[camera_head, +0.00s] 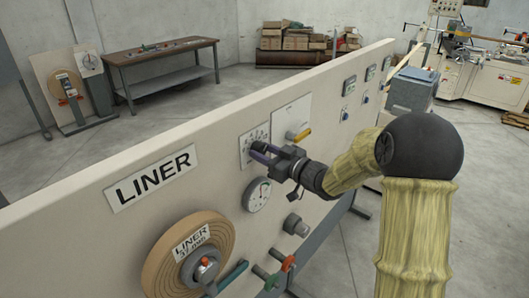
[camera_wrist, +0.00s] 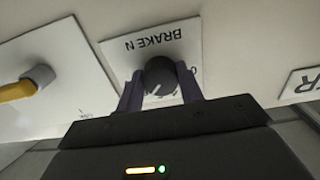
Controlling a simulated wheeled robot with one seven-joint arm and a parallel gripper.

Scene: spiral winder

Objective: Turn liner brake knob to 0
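The dark round knob (camera_wrist: 161,72) sits on a white plate (camera_wrist: 128,58) whose lettering "BRAKE N" shows upside down in the wrist view. A light pointer mark shows on the knob; most of its scale is hidden, so I cannot read the setting. My gripper (camera_wrist: 160,80) has one purple finger on each side of the knob, very close to it. I cannot tell whether both fingers touch it. In the head view my gripper (camera_head: 261,152) is at the panel and covers the knob, in front of the scale plate (camera_head: 249,140).
A yellow-handled switch (camera_head: 300,134) sits beside the knob plate. A round gauge (camera_head: 257,194) and a grey knob (camera_head: 295,224) lie below. The LINER sign (camera_head: 152,178) and liner roll (camera_head: 165,260) are to the left. A small LINER label (camera_head: 192,242) is on the roll.

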